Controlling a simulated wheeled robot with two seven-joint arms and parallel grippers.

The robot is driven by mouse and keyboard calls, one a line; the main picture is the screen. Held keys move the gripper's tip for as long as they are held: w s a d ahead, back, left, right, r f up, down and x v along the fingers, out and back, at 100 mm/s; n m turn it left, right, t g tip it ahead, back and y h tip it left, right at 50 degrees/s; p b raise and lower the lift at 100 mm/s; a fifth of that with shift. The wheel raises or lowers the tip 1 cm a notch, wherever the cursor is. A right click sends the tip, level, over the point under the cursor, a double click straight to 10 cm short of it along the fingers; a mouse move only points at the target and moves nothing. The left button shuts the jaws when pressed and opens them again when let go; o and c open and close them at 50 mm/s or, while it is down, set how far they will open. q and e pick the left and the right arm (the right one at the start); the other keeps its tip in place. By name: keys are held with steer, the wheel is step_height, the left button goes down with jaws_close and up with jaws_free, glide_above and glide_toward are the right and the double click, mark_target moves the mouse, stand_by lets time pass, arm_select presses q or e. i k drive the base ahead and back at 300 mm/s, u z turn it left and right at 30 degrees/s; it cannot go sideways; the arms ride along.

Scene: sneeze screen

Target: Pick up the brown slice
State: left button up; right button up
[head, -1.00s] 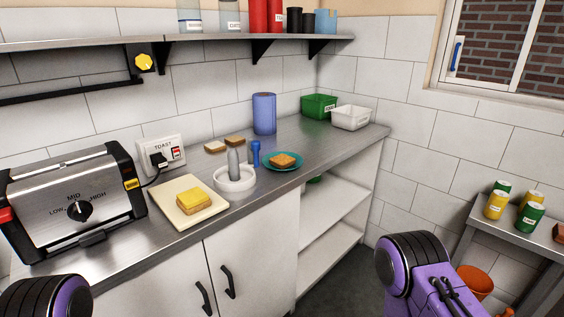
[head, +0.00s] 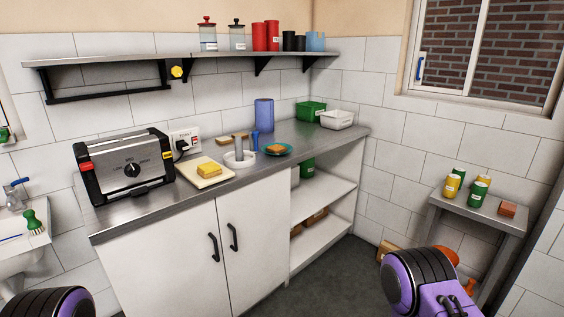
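A brown-topped slice (head: 276,148) lies on a teal plate (head: 287,153) on the steel counter. Two more bread slices lie behind the white mortar, a paler one (head: 223,141) and a browner one (head: 241,135), partly hidden by the pestle. Which of these is the brown slice I cannot tell for sure. A yellow-topped slice (head: 208,169) sits on a cream board (head: 197,179) beside the toaster. Only purple and black links of my arms show at the bottom corners; neither gripper is in view.
The toaster (head: 130,169) stands at the counter's left. The white mortar (head: 240,160), blue roll (head: 264,114), green bin (head: 311,110) and white bin (head: 337,119) are on the counter. A side table (head: 480,212) at right holds several cans and a reddish-brown block (head: 507,209).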

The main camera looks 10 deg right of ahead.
mark_target(277, 149)
steer(key=z, duration=1.3)
steer(key=i, duration=1.65)
steer(key=u, duration=0.7)
